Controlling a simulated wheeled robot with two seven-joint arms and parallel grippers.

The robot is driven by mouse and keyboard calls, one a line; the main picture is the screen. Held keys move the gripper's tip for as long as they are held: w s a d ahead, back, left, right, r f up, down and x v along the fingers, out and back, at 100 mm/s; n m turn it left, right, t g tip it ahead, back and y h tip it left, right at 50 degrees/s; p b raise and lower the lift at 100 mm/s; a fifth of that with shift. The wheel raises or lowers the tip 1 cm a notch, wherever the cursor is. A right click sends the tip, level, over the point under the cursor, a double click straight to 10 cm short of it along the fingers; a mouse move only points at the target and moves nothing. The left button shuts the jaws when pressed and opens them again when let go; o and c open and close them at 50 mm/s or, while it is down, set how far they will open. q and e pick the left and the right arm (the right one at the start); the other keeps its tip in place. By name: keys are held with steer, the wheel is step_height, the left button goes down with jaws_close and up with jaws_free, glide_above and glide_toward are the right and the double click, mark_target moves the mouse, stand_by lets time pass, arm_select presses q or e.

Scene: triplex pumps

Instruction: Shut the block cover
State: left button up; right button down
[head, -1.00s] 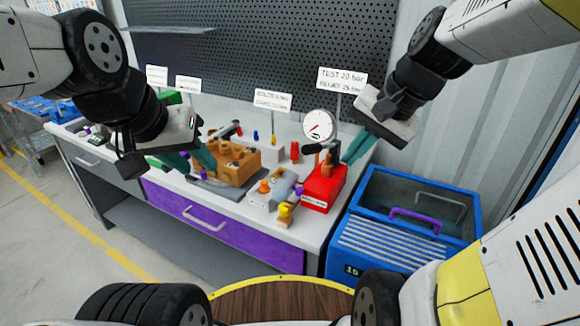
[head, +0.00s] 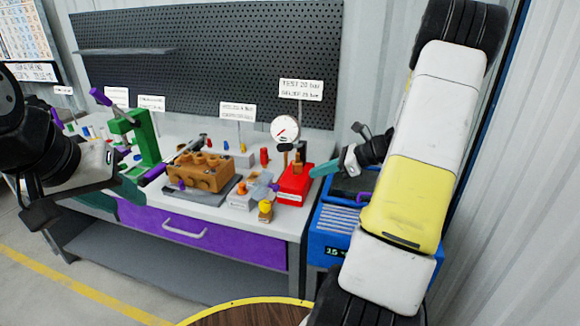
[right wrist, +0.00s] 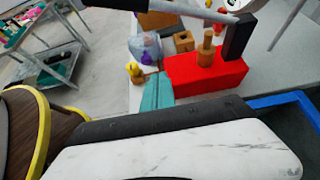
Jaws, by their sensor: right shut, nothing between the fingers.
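A tan block (head: 205,172) with round holes in its top stands on a dark plate on the bench. To its right is a grey block with a clear cover (head: 261,182) and a purple knob; the clear cover also shows in the right wrist view (right wrist: 146,48). I cannot tell the cover's angle. My right gripper (head: 322,170) is shut and empty, its teal fingers at the right end of the red block; in the right wrist view its fingertips (right wrist: 157,84) point towards the clear cover, apparently apart from it. My left gripper (head: 128,208) is at the bench's front left, its jaw gap hidden.
A red block (head: 295,186) with a gauge (head: 285,130) behind it stands beside the clear cover. A yellow-topped fitting (head: 265,210) stands at the front edge. A green press (head: 143,138) is at left. A blue crate (head: 326,238) stands right of the bench.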

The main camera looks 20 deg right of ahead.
mark_target(267, 172)
steer(key=w+a+f, duration=0.3)
steer(key=w+a, duration=0.3)
steer(key=a, duration=0.3)
steer(key=shift+f, duration=0.1)
steer(key=shift+w+a+r, duration=0.35)
steer(key=shift+a+r, duration=0.15)
steer(key=shift+r, duration=0.05)
steer(key=shift+w+a+r, duration=0.3)
steer(key=shift+a+r, duration=0.15)
steer(key=shift+r, duration=0.05)
